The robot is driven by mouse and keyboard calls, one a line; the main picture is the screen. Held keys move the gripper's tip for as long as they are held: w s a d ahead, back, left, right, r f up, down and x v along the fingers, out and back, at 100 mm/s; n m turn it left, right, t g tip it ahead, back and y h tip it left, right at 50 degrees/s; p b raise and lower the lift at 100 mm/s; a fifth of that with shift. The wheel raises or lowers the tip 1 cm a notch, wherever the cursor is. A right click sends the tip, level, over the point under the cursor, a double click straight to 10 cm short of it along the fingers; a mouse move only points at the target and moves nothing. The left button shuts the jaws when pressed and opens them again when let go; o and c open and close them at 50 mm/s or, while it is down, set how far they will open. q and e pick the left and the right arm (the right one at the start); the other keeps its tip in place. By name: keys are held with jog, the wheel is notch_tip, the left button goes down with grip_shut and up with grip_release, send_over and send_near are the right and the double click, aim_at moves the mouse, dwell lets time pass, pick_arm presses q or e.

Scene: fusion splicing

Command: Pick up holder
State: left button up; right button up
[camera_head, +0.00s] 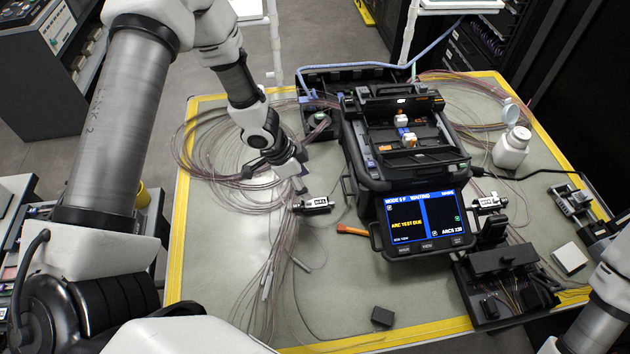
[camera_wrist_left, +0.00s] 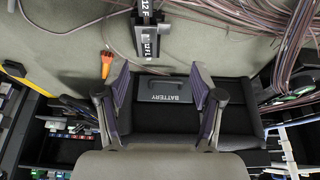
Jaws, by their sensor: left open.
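A small black and silver holder (camera_head: 313,204) with white lettering lies on the grey mat, left of the splicer's screen. It also shows at the top middle of the left wrist view (camera_wrist_left: 150,40), with fibres running to it. My left gripper (camera_head: 280,174) is open and empty, just behind and left of this holder and apart from it. In the left wrist view its two fingers (camera_wrist_left: 160,85) stand spread, with the holder beyond their tips. A similar holder (camera_head: 490,202) sits right of the screen. My right gripper is out of view.
The black splicer (camera_head: 400,140) with its lit screen (camera_head: 425,222) stands close to the right. An orange tool (camera_head: 352,230) lies near the holder. Loose fibre coils (camera_head: 205,150) spread left. A small dark block (camera_head: 382,316) lies in front; the mat around it is mostly clear.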

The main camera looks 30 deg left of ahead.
aim_at(315, 203)
pick_arm(q)
jog(key=d+f, duration=0.1)
jog(key=f, duration=0.1)
jog(key=s+d+f+b, duration=0.1)
jog(key=f, duration=0.1)
jog(key=shift+s+d, duration=0.1)
jog(key=shift+d, duration=0.1)
jog(key=shift+w+d+f, duration=0.1)
jog(key=shift+w+f, duration=0.15)
jog(key=shift+f, duration=0.4)
jog(key=shift+w+f, duration=0.25)
jog(key=shift+f, duration=0.35)
jog(key=shift+w+f, duration=0.15)
jog(key=shift+w, duration=0.05)
jog(key=shift+s+d+r, duration=0.1)
jog(key=shift+s+r, duration=0.1)
jog(key=shift+c, duration=1.4)
jog(key=shift+s, duration=0.1)
grip_shut()
